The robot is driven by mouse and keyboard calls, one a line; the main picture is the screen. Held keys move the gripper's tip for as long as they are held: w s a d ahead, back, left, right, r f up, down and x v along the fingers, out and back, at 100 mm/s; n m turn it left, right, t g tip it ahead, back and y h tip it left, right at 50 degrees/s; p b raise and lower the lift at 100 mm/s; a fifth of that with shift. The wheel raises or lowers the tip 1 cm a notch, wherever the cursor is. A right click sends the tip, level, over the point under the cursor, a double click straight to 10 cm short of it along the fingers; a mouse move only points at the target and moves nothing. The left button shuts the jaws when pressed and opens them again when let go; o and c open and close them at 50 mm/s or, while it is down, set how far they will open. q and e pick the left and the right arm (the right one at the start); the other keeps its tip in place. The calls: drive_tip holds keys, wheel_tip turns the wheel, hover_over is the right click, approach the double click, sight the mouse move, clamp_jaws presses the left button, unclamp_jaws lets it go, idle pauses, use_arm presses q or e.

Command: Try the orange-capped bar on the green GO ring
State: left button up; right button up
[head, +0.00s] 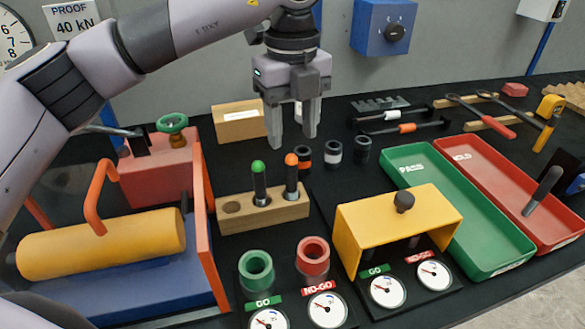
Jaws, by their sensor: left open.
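The orange-capped bar (291,178) stands upright in the right part of a wooden block (262,212). A green-capped bar (259,182) stands beside it, and the block's left hole is empty. My left gripper (292,138) is open and empty, fingers pointing down, above and behind the block. In the picture its fingertips are just above the two caps; no contact shows. The green GO ring (256,270) stands at the front, left of the red NO-GO ring (313,257). A dial gauge (268,320) is in front of the GO ring. My right gripper is not identifiable.
A yellow cover (398,228) with a black knob stands right of the rings, behind two dials. A green tray (433,160) and red tray (478,165) lie farther right. A yellow cylinder rig (100,245) fills the left. Several dark capped pieces stand behind the block.

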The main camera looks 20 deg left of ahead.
sight(292, 155)
use_arm(q)
drive_tip(key=f, duration=0.4)
drive_tip(key=s+f, duration=0.1)
drive_tip(key=f, duration=0.1)
drive_tip(key=shift+d+f+p, duration=0.1)
drive_tip(key=shift+p, duration=0.3)
drive_tip(key=shift+f, duration=0.4)
clamp_jaws()
